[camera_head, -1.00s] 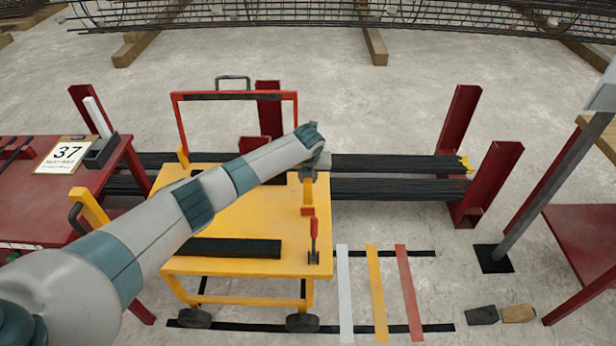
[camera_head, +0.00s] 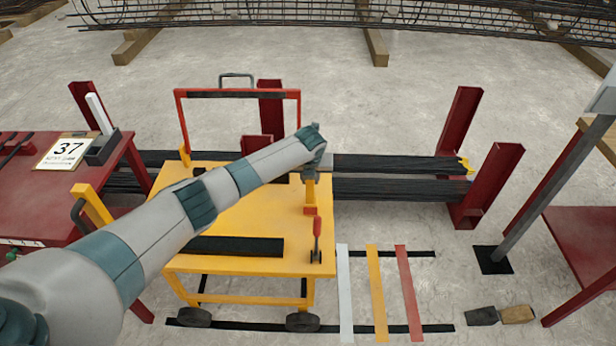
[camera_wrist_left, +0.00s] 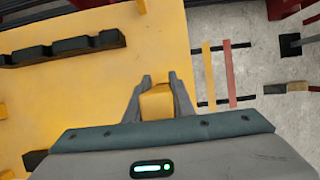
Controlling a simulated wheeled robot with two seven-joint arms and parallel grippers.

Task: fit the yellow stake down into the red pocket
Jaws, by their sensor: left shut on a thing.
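The yellow stake (camera_head: 310,190) stands upright over the right side of the yellow cart top. My left gripper (camera_head: 311,172) is shut on its upper part. In the left wrist view the stake's yellow top (camera_wrist_left: 156,104) sits between the two fingers of the left gripper (camera_wrist_left: 158,82). The small red pocket (camera_head: 310,210) is directly below the stake at the cart's right edge. The stake's lower end meets the pocket in the picture, but I cannot tell whether it is inside. My right gripper is not in view.
The yellow cart (camera_head: 255,263) carries a red upright frame (camera_head: 237,93), a black slotted bar (camera_head: 240,247) and a red-handled clamp (camera_head: 317,240) close to the pocket. Black rebar bundles (camera_head: 400,188) lie behind it. Striped floor markings (camera_head: 377,290) lie right of the cart.

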